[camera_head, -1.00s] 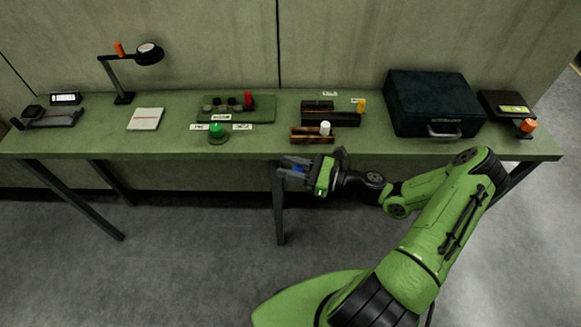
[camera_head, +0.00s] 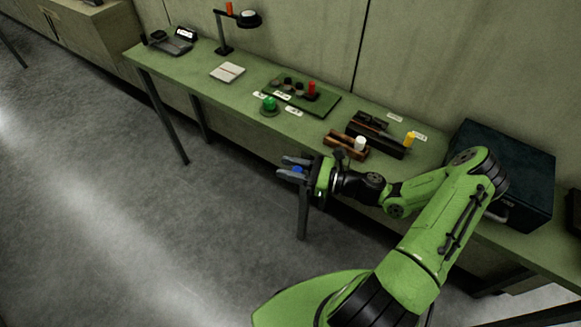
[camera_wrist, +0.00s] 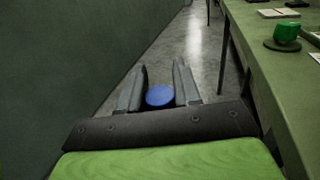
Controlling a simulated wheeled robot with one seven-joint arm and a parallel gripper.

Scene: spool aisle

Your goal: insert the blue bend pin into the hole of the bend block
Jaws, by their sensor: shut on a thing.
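My gripper (camera_head: 288,166) is shut on the blue bend pin (camera_head: 298,170) and holds it in front of the bench's near edge, over the floor. In the wrist view the pin's round blue top (camera_wrist: 160,96) sits between the two grey fingers (camera_wrist: 161,78); the rest of the pin is hidden. A green board (camera_head: 325,103) on the bench carries a red pin (camera_head: 311,88) and several dark round parts; it may be the bend block, but I cannot make out an empty hole.
A green knob on a round base (camera_head: 269,104), a brown wooden block with a white pin (camera_head: 347,149), a dark tray near a yellow pin (camera_head: 409,139), a lamp (camera_head: 238,18) and a dark case (camera_head: 505,165) stand on the bench (camera_head: 225,95). Open floor (camera_head: 120,220) lies left.

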